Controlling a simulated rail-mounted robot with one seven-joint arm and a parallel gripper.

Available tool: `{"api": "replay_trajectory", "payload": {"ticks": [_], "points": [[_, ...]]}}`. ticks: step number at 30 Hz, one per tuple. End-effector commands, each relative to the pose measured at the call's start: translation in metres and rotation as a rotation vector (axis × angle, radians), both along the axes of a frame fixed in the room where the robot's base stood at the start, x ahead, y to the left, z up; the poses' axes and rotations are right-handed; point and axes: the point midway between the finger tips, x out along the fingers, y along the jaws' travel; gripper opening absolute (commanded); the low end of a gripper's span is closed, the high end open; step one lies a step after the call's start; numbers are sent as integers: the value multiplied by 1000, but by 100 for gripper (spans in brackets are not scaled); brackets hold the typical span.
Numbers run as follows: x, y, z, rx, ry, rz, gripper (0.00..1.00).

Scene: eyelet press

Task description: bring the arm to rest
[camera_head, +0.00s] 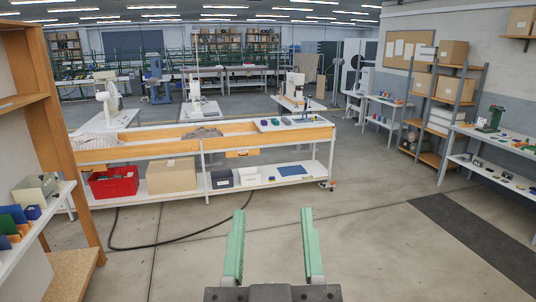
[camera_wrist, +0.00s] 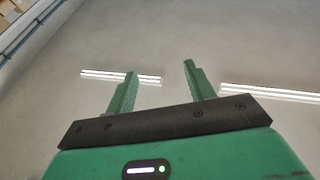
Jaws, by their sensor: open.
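My gripper (camera_head: 273,248) shows at the bottom middle of the head view, with its two green fingers spread wide apart and nothing between them. In the wrist view my gripper (camera_wrist: 157,82) is also open and empty, its fingers against a grey ceiling with bright light strips. No object touches the fingers in either view.
A long workbench (camera_head: 170,147) stands ahead, with a red bin (camera_head: 113,183) and a cardboard box (camera_head: 171,176) on its lower shelf. A wooden shelf unit (camera_head: 62,140) is close at left. Shelving (camera_head: 440,110) stands at right. Open concrete floor lies between; a black cable (camera_head: 150,246) crosses it.

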Motion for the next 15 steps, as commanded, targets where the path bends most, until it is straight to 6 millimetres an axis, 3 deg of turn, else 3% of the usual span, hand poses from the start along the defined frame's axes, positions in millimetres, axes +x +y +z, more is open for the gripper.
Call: {"api": "replay_trajectory", "payload": {"ticks": [1,3,4,9,12,15], "points": [[-31,4,23,28,-95,19,53],[-74,7,56,67,-222,45,53],[-67,7,90,66,-204,43,53],[-64,7,166,73,-193,50,53],[-64,8,195,77,-190,54,53],[-63,8,209,79,-189,56,53]]}}
